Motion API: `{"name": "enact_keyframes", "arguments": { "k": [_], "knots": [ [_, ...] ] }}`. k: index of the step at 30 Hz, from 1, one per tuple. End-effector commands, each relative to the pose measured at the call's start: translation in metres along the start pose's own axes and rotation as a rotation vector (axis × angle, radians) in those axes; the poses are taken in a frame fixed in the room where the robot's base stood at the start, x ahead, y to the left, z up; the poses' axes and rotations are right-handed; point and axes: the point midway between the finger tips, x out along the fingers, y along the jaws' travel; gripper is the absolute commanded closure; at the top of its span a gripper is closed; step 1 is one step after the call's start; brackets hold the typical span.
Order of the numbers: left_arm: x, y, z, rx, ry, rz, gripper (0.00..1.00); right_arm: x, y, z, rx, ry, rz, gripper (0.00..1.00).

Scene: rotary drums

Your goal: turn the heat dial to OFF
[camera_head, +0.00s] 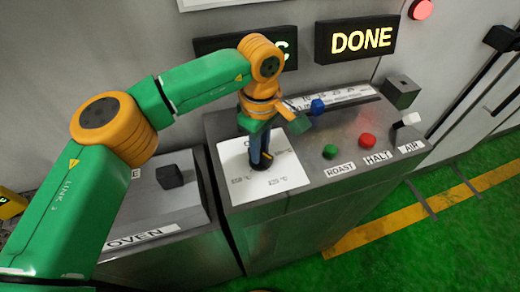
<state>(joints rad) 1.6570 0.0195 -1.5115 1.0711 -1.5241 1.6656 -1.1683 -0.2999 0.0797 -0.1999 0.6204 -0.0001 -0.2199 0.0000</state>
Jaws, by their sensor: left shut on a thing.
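The heat dial (266,157) is a small dark knob on a white label plate (250,188) on the left part of the grey console. Temperature markings show along the plate's lower edge. My left gripper (260,162) points down onto the dial, shut on it. The gripper and wrist hide most of the dial and the plate's upper lettering, so I cannot read the dial's setting. My right gripper is not in view.
The console (300,178) also bears a green button (330,152), a red button (367,140), a blue knob (317,106) and a white-tipped switch (411,119). A lit DONE sign (355,40) hangs behind. A black knob (170,176) stands on the OVEN unit at left.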

Motion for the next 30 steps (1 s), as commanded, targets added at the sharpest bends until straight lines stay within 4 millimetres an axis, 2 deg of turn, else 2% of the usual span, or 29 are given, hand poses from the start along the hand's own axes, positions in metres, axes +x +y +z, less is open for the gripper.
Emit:
{"name": "enact_keyframes", "arguments": {
  "k": [9,30],
  "knots": [
    [0.001,0.001,0.000,-0.298,-0.001,0.003,1.00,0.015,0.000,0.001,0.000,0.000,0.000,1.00],
    [0.000,0.001,0.000,-0.964,-0.001,0.003,1.00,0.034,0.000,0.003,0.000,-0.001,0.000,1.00]
  ]
}}
